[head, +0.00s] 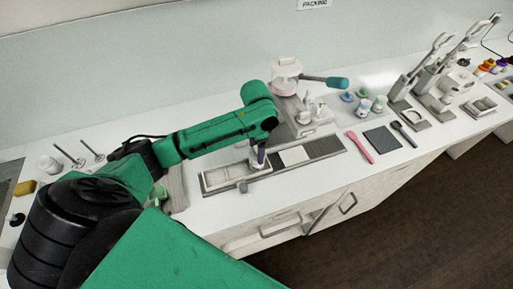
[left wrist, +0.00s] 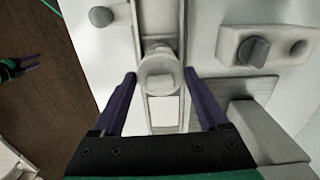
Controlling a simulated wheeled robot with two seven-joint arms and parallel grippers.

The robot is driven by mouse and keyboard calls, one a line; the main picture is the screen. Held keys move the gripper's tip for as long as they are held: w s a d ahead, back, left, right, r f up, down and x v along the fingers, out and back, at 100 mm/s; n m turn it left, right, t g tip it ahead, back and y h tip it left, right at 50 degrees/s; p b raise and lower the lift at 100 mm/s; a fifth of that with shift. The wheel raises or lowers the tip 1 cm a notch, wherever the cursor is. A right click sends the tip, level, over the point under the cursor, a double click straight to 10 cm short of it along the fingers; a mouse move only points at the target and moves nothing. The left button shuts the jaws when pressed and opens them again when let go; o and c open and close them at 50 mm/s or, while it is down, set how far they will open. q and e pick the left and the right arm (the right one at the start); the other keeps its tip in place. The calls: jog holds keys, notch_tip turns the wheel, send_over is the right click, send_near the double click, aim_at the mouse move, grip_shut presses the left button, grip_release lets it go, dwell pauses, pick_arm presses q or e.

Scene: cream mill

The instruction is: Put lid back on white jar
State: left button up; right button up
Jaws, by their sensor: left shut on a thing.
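My left gripper (head: 258,162) points down over a long grey tray (head: 222,178) on the white counter. In the left wrist view its two dark purple fingers (left wrist: 162,84) stand on either side of a round, pale piece with a square knob (left wrist: 160,76), which looks like a lid. The gripper is shut on it. Small white jars stand on the counter behind the tray, one (head: 380,103) with a greenish top and one (head: 363,106) beside it. I cannot tell which jar the lid fits. My right gripper (left wrist: 31,64) shows small in the left wrist view, over the floor, with its fingers apart.
A pink spatula (head: 360,147), a dark square mat (head: 382,138) and a dark spoon (head: 404,134) lie to the right. Another white jar (head: 48,163) stands far left. Drawers (head: 275,228) are below the counter.

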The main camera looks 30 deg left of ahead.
pick_arm(q)
jog(key=shift+s+d+f, duration=0.1)
jog(key=shift+s+f, duration=0.1)
jog(key=shift+f, duration=0.15)
dwell(0.6)
jog(key=shift+f, duration=0.25)
grip_shut()
jog(key=shift+f, duration=0.1)
jog(key=o, duration=1.3)
grip_release()
jog(key=shift+w, duration=0.3)
jog(key=shift+r, duration=2.4)
